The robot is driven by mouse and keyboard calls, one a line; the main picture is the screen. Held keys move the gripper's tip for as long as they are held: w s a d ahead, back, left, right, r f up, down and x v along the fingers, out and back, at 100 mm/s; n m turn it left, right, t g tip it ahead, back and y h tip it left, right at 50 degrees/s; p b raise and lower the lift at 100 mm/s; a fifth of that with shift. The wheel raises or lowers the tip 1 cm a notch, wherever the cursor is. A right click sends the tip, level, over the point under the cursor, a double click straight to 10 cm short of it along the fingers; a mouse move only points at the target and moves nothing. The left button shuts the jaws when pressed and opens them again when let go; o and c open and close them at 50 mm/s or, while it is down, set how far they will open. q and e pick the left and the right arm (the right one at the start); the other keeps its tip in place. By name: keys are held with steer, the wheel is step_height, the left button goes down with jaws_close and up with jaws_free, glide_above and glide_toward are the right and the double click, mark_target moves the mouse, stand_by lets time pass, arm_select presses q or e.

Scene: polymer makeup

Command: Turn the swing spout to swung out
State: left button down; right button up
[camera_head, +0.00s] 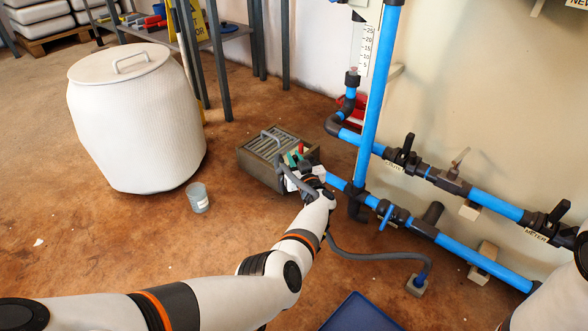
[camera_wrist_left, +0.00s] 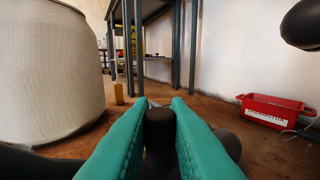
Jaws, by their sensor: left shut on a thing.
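My left gripper (camera_head: 297,158) is at the end of the arm reaching in from the lower left, low beside the blue pipework. In the left wrist view its green fingers (camera_wrist_left: 160,108) are shut on a dark, rounded pipe-like part (camera_wrist_left: 160,124), which I take to be the swing spout. In the head view a grey curved tube (camera_head: 288,175) shows at the gripper, partly hidden by the hand and wrist. The spout's pivot and exact angle cannot be made out. My right arm shows only at the right edge, its gripper outside the view.
A slatted grey box (camera_head: 262,170) stands just behind the left gripper. A white lidded drum (camera_head: 135,120) and a small grey cup (camera_head: 198,198) stand to the left. Blue pipes (camera_head: 367,100) with black valves run at right. A grey hose (camera_head: 370,256) crosses the floor near a blue tray (camera_head: 360,315).

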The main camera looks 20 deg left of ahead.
arm_select(q)
steer(key=shift+d+n+g+y+b, duration=0.2)
steer(key=shift+n+g+y+b, duration=0.2)
steer(key=shift+n+y, duration=0.1)
steer(key=c, duration=1.4)
jaws_free()
steer(key=shift+s+d, duration=0.1)
